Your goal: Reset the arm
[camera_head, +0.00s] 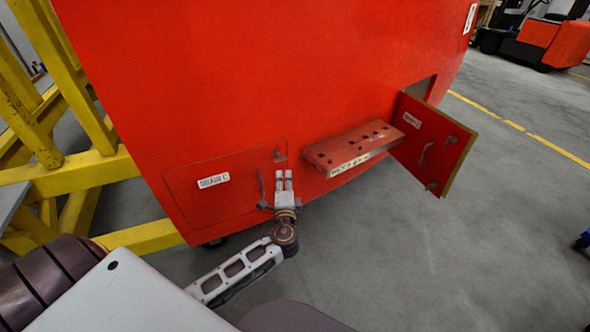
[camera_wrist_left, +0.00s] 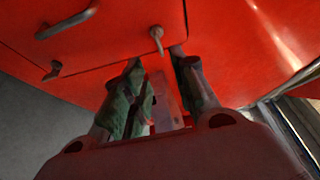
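My left gripper (camera_head: 284,174) is in front of the red nosecone (camera_head: 260,75), by the right edge of the closed hatch (camera_head: 225,190). Its two fingers point at the red panel. In the left wrist view the fingers (camera_wrist_left: 160,75) stand apart with a gap between them, and no held object shows. The closed hatch's handle (camera_head: 262,184) is just left of the gripper, and a small latch (camera_head: 280,155) is just above it. The handle (camera_wrist_left: 68,22) and latch (camera_wrist_left: 157,38) also show in the left wrist view, clear of the fingers. My right gripper is not in view.
Right of the gripper, a red slotted board (camera_head: 352,145) sticks out of the nosecone. Beside it an open hatch door (camera_head: 433,145) swings outward. A yellow frame (camera_head: 75,170) stands at left. Grey floor (camera_head: 430,260) at lower right is clear.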

